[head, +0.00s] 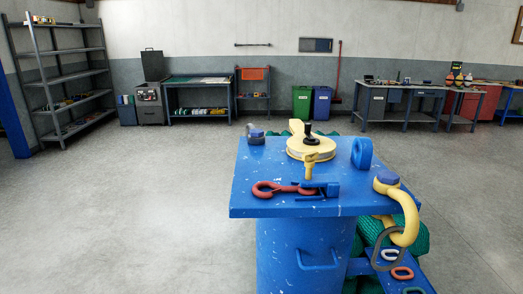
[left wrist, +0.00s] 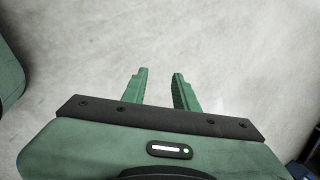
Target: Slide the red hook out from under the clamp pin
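The red hook (head: 275,188) lies flat on the blue stand's top (head: 250,207), near its front left. Its right end meets a small blue clamp (head: 320,188); how the pin sits over it is too small to tell. A yellow handle (head: 309,167) stands just above the clamp, beside a round yellow block (head: 300,148). My left gripper (left wrist: 160,90) shows only in the left wrist view, with two green fingers apart and nothing between them, over bare grey floor. No gripper shows in the head view, and my right gripper is not seen.
A blue ring (head: 361,153) stands upright at the top's right rear. A large yellow hook (head: 405,220) hangs off the right edge, above a green net (head: 415,238) and several coloured links. The floor left of the stand is clear. Shelves and benches line the far wall.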

